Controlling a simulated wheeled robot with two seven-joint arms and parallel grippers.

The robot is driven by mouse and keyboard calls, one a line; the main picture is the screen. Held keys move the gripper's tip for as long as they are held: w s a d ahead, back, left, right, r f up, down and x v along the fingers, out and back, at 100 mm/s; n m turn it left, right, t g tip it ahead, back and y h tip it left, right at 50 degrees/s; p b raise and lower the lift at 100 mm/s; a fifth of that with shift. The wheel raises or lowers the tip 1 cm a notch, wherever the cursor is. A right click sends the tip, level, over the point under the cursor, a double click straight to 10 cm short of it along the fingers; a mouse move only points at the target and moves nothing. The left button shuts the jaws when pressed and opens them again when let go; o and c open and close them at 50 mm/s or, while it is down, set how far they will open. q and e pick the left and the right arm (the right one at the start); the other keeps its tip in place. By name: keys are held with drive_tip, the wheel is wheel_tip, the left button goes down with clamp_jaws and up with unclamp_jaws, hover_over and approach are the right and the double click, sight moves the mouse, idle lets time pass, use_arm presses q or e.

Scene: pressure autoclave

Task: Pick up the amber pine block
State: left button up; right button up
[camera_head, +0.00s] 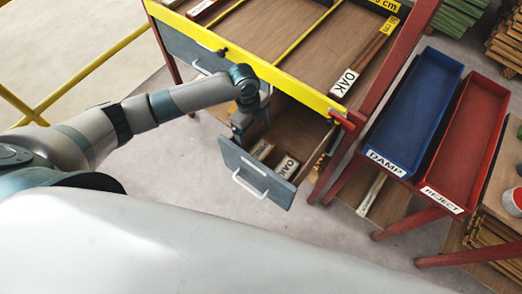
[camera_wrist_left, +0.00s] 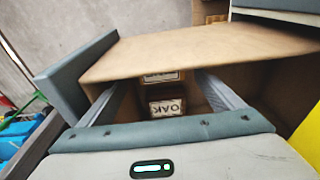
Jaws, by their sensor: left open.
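My left gripper (camera_head: 242,124) reaches down over the open grey-fronted drawer (camera_head: 258,179) below the yellow-edged bench. It is open, and its two fingers (camera_wrist_left: 163,92) stand apart in the left wrist view. Inside the drawer lies a brown block with a white OAK label (camera_head: 287,166), also seen in the left wrist view (camera_wrist_left: 167,106). Beside it is a second block (camera_head: 262,150), partly hidden by the gripper and drawer front; its label (camera_wrist_left: 162,77) is too small to read. I cannot make out a block marked pine. My right gripper is not in view.
A blue DAMP tray (camera_head: 414,112) and a red REJECT tray (camera_head: 468,143) stand on the right. Another OAK-labelled piece (camera_head: 345,83) lies on the bench top, behind the yellow edge (camera_head: 290,88). The drawer's walls and front enclose the blocks closely.

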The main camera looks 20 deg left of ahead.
sight(261, 149)
use_arm(q)
drive_tip(key=shift+d+f, duration=0.2)
drive_tip(key=shift+f, duration=1.05)
drive_tip(key=shift+s+d+f+p, duration=0.15)
drive_tip(key=shift+d+f+p, duration=0.1)
drive_tip(key=shift+f+p, duration=0.4)
drive_tip(key=f, duration=0.1)
drive_tip(key=f+p, duration=0.1)
drive_tip(key=shift+d+f, duration=0.35)
drive_tip(key=shift+f, duration=0.55)
